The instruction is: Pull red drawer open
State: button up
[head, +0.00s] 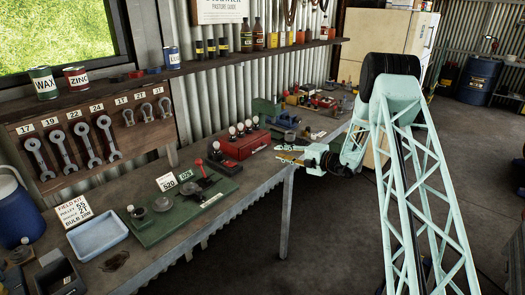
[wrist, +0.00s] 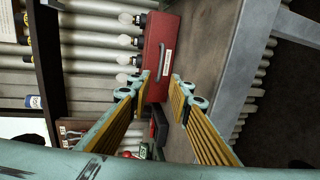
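The red drawer unit (head: 245,144) sits on the workbench, with light bulbs standing along its top. In the wrist view the red drawer front (wrist: 157,38) shows a grey bar handle (wrist: 161,60) and a pale label. The drawer looks shut. My gripper (head: 280,155) is in front of the unit, to its right in the head view. In the wrist view my gripper (wrist: 160,82) is open, its two yellow-padded fingers apart with nothing between them. The handle shows beyond the fingertips; I cannot tell the exact gap.
A green board (head: 185,205) with tools lies on the bench to the left, beside a blue tray (head: 97,236). A green vise (head: 272,113) stands behind the drawer unit. Wrenches hang on the wall below a shelf (head: 220,52). The floor before the bench is clear.

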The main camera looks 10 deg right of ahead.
jog(key=b+x, duration=0.1)
jog(key=x, duration=1.1)
jog(key=shift+w+a, duration=0.1)
jog(key=shift+c, duration=0.7)
grip_shut()
